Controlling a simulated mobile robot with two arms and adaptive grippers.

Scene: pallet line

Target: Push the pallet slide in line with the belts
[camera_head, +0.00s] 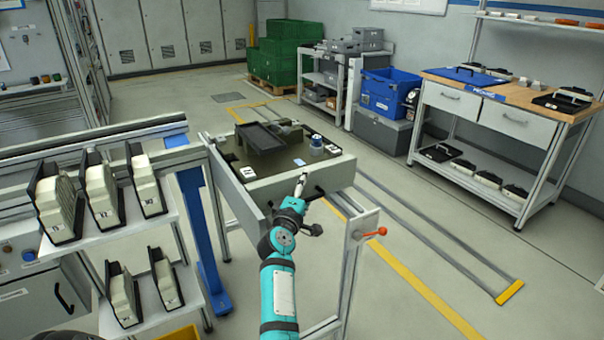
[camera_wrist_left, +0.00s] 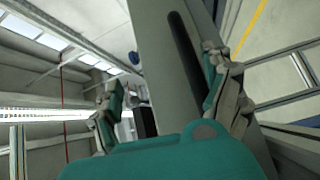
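The pallet slide (camera_head: 268,190) is a grey-framed box with a dark top, standing in the middle of the head view. A dark tray and small parts lie on it. The left belt (camera_head: 95,140) ends near its left side by a blue end piece. My left gripper (camera_head: 303,186) is at the slide's near face, close to a black handle (camera_head: 318,194). In the left wrist view my gripper (camera_wrist_left: 165,100) has its fingers apart, with a grey panel and a long dark bar (camera_wrist_left: 187,55) beyond and between them. Contact cannot be told. My right gripper is not in view.
A metal post with an orange-red handle (camera_head: 372,233) stands right of my arm. Floor rails (camera_head: 430,228) run to a yellow end stop (camera_head: 510,292). Racks of black-and-cream parts (camera_head: 103,190) stand left.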

